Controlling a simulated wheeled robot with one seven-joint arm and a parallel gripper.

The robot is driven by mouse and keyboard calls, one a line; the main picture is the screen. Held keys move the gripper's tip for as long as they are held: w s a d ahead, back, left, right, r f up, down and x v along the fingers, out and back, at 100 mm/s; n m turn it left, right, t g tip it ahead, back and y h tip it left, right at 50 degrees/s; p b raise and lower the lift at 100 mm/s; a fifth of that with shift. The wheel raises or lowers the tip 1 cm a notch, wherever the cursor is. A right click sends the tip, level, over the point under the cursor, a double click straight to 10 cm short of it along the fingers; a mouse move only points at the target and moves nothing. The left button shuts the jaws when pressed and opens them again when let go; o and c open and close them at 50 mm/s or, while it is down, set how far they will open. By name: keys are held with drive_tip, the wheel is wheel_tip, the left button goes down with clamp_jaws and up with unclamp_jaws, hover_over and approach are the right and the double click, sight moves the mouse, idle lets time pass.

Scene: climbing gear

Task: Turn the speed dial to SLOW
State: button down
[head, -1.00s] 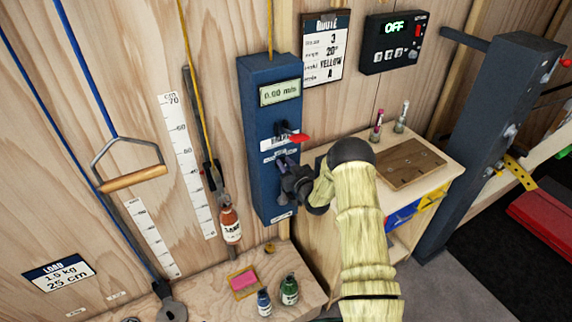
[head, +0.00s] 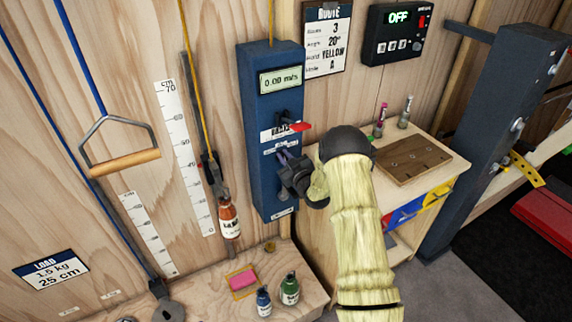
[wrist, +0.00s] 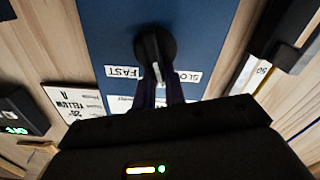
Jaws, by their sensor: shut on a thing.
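The blue speed box (head: 258,120) hangs on the wooden wall, and its display (head: 281,80) reads 0.00 m/s. In the wrist view the speed dial (wrist: 155,42) is a round black knob with a raised grey grip. A FAST label (wrist: 123,72) lies to its left and a SLOW label (wrist: 188,77), partly covered by a finger, to its right. My gripper (wrist: 160,78) is shut on the dial's grip, with dark fingers on both sides of it. In the head view my gripper (head: 284,163) covers most of the dial, so its exact setting is unclear.
A red-tipped lever (head: 298,126) sticks out just above my gripper. A yellow rope (head: 271,20) runs into the box top. An orange bottle (head: 229,218) hangs to the left. A wooden cabinet (head: 450,172) stands right, a shelf with bottles (head: 289,288) below.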

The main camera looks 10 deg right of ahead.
drive_tip(key=n+b, duration=0.1)
drive_tip(key=b, duration=0.1)
drive_tip(key=n+b, duration=0.2)
drive_tip(key=b, duration=0.1)
drive_tip(key=a+n+b, duration=0.1)
drive_tip(key=n+b, duration=0.1)
drive_tip(key=b, duration=0.1)
drive_tip(key=shift+s+f, duration=0.2)
drive_tip(key=shift+f, duration=0.2)
drive_tip(key=shift+n, duration=0.3)
drive_tip(key=c, duration=1.5)
unclamp_jaws()
drive_tip(key=shift+o, duration=0.2)
drive_tip(key=b+v, duration=0.4)
drive_tip(key=v, duration=1.3)
drive_tip(key=shift+s+r, duration=0.15)
drive_tip(key=shift+s, duration=0.05)
